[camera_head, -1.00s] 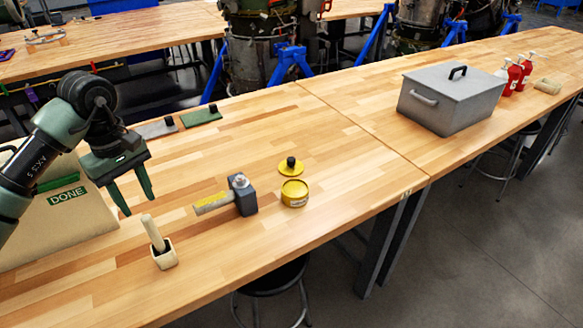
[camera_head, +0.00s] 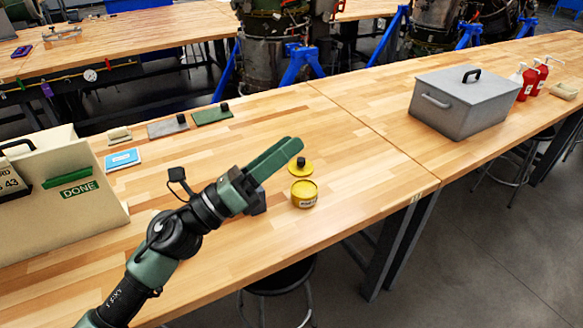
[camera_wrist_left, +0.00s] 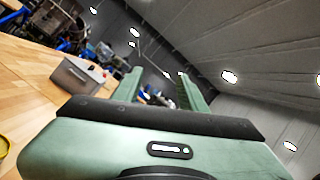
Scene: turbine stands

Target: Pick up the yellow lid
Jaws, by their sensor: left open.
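The yellow lid (camera_head: 301,169) with a black knob lies on the wooden table in the head view, just behind the open yellow tin (camera_head: 304,194). My left gripper (camera_head: 293,146) reaches in from the lower left, with its green fingers pointing up and right. Its fingertips show beside the lid's knob in the picture, and it holds nothing. The left wrist view looks along the open fingers (camera_wrist_left: 155,88) toward the ceiling. There, the tin's yellow edge (camera_wrist_left: 3,170) shows at the lower left. My right gripper is not in view.
A grey toolbox (camera_head: 466,100) and red bottles (camera_head: 526,80) stand at the right. A cream case marked DONE (camera_head: 60,200) stands at the left. Grey (camera_head: 168,127) and green plates (camera_head: 213,115) lie at the back edge. The table right of the tin is clear.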

